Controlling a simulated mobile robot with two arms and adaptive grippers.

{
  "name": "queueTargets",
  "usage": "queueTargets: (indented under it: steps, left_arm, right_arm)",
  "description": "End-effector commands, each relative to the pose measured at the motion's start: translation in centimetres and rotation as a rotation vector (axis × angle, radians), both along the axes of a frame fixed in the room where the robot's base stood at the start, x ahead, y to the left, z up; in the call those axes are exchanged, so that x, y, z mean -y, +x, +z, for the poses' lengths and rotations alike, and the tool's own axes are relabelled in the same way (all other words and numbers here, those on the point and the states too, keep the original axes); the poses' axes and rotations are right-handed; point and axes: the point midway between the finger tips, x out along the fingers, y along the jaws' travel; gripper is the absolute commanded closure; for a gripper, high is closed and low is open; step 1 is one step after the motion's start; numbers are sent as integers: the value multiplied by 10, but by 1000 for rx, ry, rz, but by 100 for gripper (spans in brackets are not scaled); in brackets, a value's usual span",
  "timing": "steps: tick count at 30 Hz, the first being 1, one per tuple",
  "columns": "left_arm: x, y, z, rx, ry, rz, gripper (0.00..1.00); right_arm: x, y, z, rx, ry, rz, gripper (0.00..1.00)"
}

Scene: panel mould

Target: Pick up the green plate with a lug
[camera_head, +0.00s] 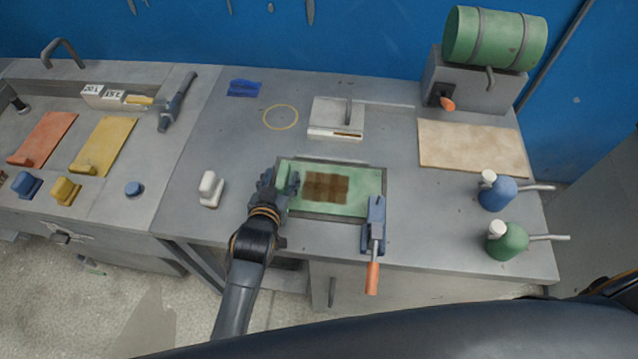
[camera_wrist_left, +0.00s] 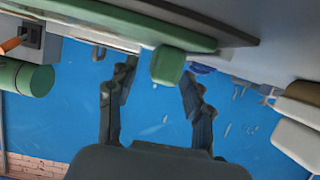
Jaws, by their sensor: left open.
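The green plate (camera_head: 362,181) lies on the grey bench in a dark shallow frame, with a brown patch (camera_head: 326,187) on its middle. In the left wrist view the plate (camera_wrist_left: 120,22) runs along the top, and its rounded green lug (camera_wrist_left: 167,66) sticks out between my fingers. My left gripper (camera_head: 280,182) is open at the plate's left edge. In the wrist view its two fingers (camera_wrist_left: 158,78) stand on either side of the lug, with visible gaps. In the head view the gripper hides the lug. My right gripper is not in view.
A clamp with an orange handle (camera_head: 375,232) sits at the plate's front right corner. A white block (camera_head: 210,190) stands left of my gripper. A white box (camera_head: 336,118) is behind the plate. Blue (camera_head: 497,195) and green (camera_head: 507,241) bottles stand at right.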

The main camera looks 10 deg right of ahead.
Motion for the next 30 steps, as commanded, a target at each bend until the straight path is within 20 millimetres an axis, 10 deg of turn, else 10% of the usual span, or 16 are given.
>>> queueTargets:
  steps: [8, 15, 30]
  left_arm:
    - [1, 2, -1, 0, 0, 0, 51]
    - [1, 2, -1, 0, 0, 0, 100]
    - [1, 3, 4, 5, -4, 0, 100]
  right_arm:
    - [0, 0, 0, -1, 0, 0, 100]
    - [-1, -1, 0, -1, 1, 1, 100]
    - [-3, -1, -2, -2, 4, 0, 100]
